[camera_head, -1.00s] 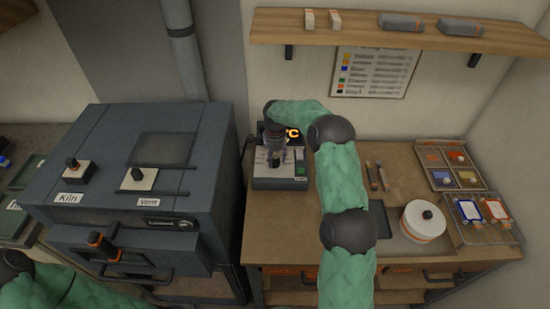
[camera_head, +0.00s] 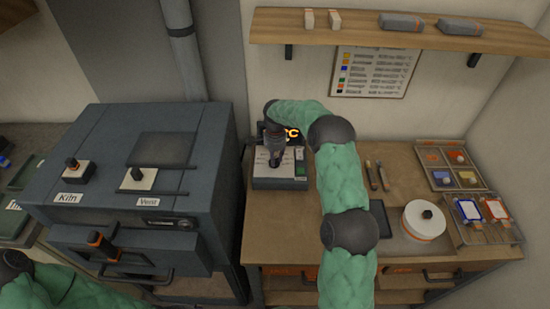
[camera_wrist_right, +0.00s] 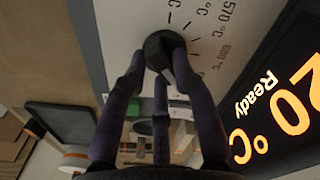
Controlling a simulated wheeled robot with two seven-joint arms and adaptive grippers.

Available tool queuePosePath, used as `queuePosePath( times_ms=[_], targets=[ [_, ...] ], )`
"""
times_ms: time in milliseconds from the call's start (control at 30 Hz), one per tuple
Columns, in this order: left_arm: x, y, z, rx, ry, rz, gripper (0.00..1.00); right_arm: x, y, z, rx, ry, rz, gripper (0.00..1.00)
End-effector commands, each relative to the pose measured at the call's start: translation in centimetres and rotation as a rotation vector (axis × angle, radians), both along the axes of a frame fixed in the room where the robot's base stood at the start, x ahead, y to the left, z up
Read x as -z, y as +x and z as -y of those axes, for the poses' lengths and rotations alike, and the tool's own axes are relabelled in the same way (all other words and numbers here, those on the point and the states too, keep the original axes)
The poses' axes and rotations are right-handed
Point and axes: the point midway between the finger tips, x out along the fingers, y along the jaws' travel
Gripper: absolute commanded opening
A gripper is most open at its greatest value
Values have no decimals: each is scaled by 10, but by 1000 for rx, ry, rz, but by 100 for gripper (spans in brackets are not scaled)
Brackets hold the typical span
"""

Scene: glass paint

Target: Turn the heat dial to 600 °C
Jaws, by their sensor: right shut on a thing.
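The heat controller (camera_head: 266,182) is a dark box with a white top plate, at the left end of the workbench. Its black round heat dial (camera_wrist_right: 162,43) shows in the right wrist view, beside printed marks that include 570 °C and 600 °C. My right gripper (camera_head: 274,164) points down at the plate, and its fingers are shut on the dial; the fingers hide part of it and its pointer. The lit display (camera_wrist_right: 280,105) reads "Ready" and part of a number ending in 20 °C. My left arm shows at the lower left; its gripper is out of view.
The kiln (camera_head: 110,225) stands left of the workbench (camera_head: 330,232). A green button (camera_head: 301,169) sits on the controller's right side. A white round pot (camera_head: 424,222), a compartment tray (camera_head: 452,190) and a wire rack (camera_head: 459,236) stand at the right. A shelf (camera_head: 350,29) hangs above.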

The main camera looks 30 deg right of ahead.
Motion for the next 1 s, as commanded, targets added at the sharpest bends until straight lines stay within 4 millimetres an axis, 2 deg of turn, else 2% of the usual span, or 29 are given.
queuePosePath(
  times_ms=[600,1000],
  targets=[
    [1,0,0,0,0,0,40,-1,2,3,-561,0,2,0],
    [0,0,0,0,0,0,40,-1,3,4,-812,-1,3,0]
  ],
)
